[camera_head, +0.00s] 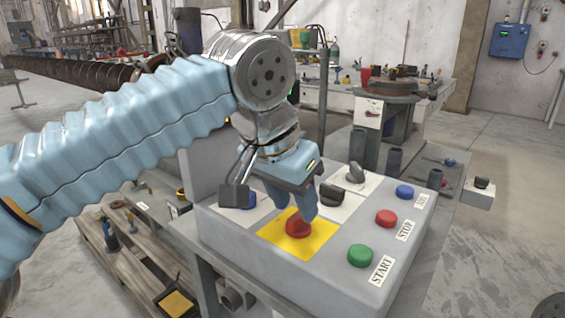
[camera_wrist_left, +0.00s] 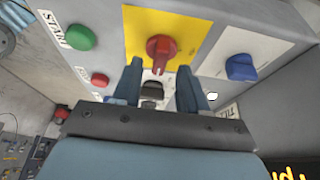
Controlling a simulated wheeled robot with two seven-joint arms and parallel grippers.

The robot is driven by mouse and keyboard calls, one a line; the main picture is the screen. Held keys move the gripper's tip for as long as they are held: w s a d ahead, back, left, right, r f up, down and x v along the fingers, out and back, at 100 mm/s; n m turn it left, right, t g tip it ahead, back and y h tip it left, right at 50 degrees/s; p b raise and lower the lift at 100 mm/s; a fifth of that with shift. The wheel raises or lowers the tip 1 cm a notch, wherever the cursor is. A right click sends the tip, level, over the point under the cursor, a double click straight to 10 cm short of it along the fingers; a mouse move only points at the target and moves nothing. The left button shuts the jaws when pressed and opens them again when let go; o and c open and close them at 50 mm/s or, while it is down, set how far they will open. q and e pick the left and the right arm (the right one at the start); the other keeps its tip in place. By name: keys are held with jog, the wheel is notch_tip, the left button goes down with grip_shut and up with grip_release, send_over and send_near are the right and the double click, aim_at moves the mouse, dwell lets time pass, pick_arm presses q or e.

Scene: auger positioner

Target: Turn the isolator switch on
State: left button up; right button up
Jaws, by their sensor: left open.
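The isolator switch, a red rotary knob (camera_head: 298,222) on a yellow plate (camera_head: 270,238), sits on the sloped top of the grey control box (camera_head: 330,270). It also shows in the left wrist view as a red knob (camera_wrist_left: 160,50) with a raised grip bar. My left gripper (camera_head: 291,204) is open just above the yellow plate, its fingers beside the knob and partly covering it in the head view. In the wrist view my left gripper (camera_wrist_left: 158,68) has its fingertips on either side of the knob's near end, with gaps. My right gripper is not in view.
On the same box are a green START button (camera_head: 360,255), a red STOP button (camera_head: 386,217), a blue button (camera_head: 405,191), black knobs (camera_head: 332,194) and a blue knob (camera_wrist_left: 241,67). A wooden pallet (camera_head: 130,245) lies at the left. Machinery stands behind.

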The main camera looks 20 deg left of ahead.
pick_arm(q)
jog(key=p+v, duration=0.1)
jog(key=v, duration=1)
jog(key=shift+r, duration=0.2)
jog(key=shift+s, duration=0.1)
